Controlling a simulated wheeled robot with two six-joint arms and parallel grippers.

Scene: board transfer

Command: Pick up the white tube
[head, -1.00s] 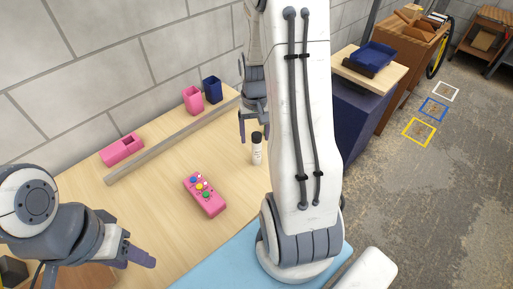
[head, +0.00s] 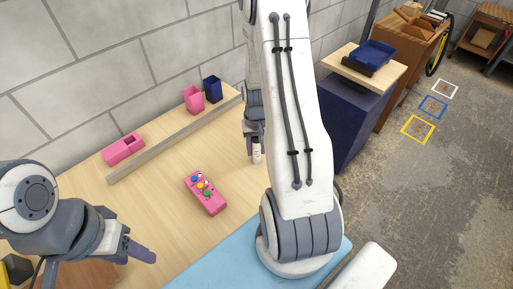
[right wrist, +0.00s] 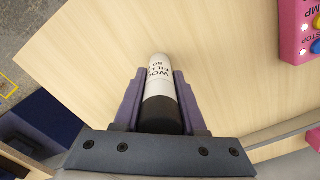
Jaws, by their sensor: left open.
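The white tube (head: 256,155) with a black cap stands upright on the wooden table in the head view. It also shows in the right wrist view (right wrist: 160,78), with dark print on its white side. My right gripper (right wrist: 160,90) has one finger on each side of the tube, close around its capped end. Whether the fingers press on the tube cannot be told. In the head view my right gripper hides the cap. My left gripper (head: 143,255) is open and empty at the lower left, apart from the tube.
A pink button box (head: 205,194) lies on the table, left of the tube. A grey rail (head: 170,141) runs along the back.

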